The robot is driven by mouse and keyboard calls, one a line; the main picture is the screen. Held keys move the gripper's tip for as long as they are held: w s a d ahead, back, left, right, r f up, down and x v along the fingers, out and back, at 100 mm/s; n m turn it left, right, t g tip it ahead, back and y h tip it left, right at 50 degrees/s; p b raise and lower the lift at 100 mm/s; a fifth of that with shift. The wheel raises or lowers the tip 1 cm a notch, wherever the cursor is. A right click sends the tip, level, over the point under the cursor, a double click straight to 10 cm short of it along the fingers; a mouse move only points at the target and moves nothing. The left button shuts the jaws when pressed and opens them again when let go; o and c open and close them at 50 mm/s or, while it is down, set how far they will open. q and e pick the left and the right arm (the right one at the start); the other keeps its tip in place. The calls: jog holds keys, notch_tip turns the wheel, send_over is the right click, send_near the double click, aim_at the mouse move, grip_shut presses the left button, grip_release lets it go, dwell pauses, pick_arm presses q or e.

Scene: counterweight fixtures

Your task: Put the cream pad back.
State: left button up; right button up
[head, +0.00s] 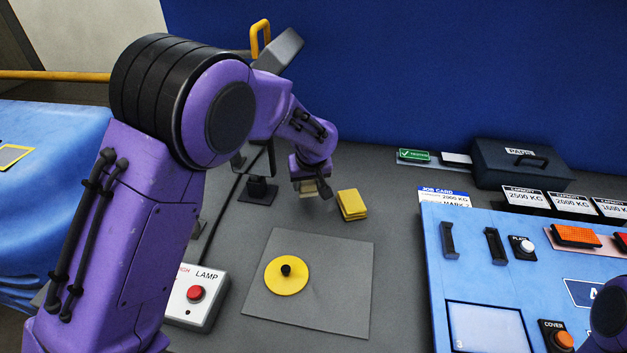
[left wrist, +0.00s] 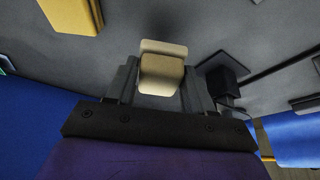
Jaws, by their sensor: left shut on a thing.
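My left gripper (head: 310,190) is shut on the cream pad (head: 308,188), over the grey worktop behind the grey mat. In the left wrist view the cream pad (left wrist: 160,76) sits between the two dark fingers of the left gripper (left wrist: 160,85). A second cream edge shows just beyond it; I cannot tell whether it is part of the same pad. A yellow pad stack (head: 352,205) lies on the worktop just right of the gripper, and also shows in the left wrist view (left wrist: 72,12). My right gripper is out of view.
A yellow disc (head: 286,275) with a black knob lies on the grey mat (head: 340,300). A lamp box (head: 190,315) with a red button is at front left. A black stand (head: 258,190) is left of the gripper. A blue panel (head: 470,270) and dark case (head: 520,165) stand right.

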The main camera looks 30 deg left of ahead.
aim_at(306, 190)
pick_arm(q)
jog(key=shift+w+a+f, duration=0.3)
jog(key=shift+w+f, duration=0.2)
jog(key=shift+f, duration=0.15)
jog(key=shift+w+a+f, duration=0.3)
jog(key=shift+w+f, duration=0.2)
jog(key=shift+f, duration=0.1)
jog(key=f+p, duration=0.1)
jog(key=s+f+p, duration=0.1)
jog(key=shift+a+f, duration=0.2)
jog(key=shift+f, duration=0.15)
jog(key=shift+w+f, duration=0.3)
jog(key=shift+f, duration=0.05)
jog(key=o, duration=1.1)
jog(key=shift+s+r, duration=0.1)
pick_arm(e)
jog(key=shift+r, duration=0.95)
pick_arm(q)
jog(key=shift+d+r, duration=0.1)
jog(key=shift+r, duration=0.25)
jog(key=b+v, duration=0.2)
jog(key=v, duration=0.9)
jog(key=shift+s+r, duration=0.15)
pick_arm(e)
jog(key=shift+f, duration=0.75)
